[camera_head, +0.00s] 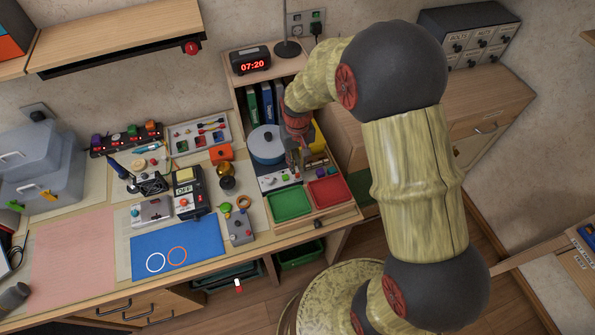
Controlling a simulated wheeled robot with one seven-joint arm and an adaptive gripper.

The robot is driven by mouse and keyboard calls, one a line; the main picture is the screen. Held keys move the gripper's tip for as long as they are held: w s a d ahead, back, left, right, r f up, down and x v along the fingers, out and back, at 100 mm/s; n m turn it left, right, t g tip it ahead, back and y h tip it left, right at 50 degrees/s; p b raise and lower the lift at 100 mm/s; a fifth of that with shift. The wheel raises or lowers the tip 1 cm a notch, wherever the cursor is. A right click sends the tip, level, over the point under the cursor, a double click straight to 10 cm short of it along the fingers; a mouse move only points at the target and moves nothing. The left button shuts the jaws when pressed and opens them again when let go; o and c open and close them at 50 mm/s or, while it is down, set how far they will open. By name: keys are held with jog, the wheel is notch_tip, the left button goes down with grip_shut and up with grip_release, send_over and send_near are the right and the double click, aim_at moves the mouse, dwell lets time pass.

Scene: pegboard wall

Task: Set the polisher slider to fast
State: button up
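A round blue drum (265,145) with a light control panel (272,181) in front sits in the wooden cabinet bay; it looks like the polisher. The panel carries small coloured knobs, including a green one. The slider and its setting are too small to tell. My gripper (300,164) reaches down from the upper right, just right of the drum and above the panel's right part. It hides part of the panel and the space behind. Its fingers are too small to tell whether they are open or shut, and I see nothing clearly held.
A green tray (288,205) and a red tray (328,192) lie just in front of the panel. Binders (266,104) and a clock (250,62) stand behind. Left are an orange box (221,153), a device marked OFF (189,190) and a blue mat (196,238).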

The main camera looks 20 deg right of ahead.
aim_at(297, 173)
jog(key=shift+f+b, duration=0.6)
jog(key=shift+f, duration=2.15)
jog(key=shift+c, duration=1.4)
grip_shut()
